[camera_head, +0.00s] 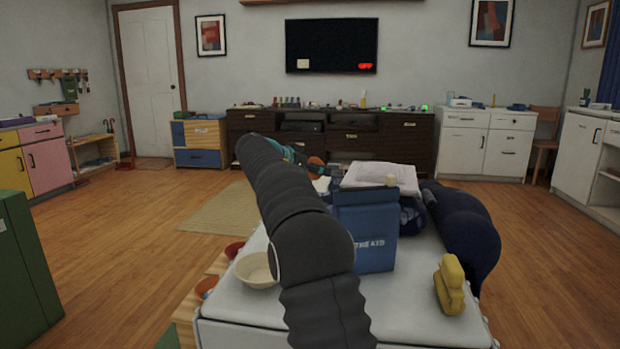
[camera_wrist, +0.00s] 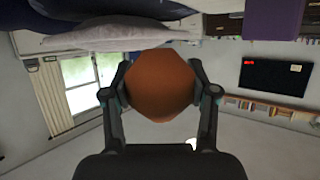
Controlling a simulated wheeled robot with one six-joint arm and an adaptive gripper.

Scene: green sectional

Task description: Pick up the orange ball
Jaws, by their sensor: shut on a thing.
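The orange ball (camera_wrist: 160,85) is between the two fingers of my gripper (camera_wrist: 160,88) in the wrist view, with a finger against each side. It looks dark orange and faceted. My gripper is shut on it. In the head view, a small part of the orange ball (camera_head: 316,162) shows at the far end of my dark arm, beside my gripper (camera_head: 305,160). The rest of the gripper is small there and partly hidden by my arm.
A dark cabinet (camera_head: 405,145) stands at the back wall. Open wood floor lies left.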

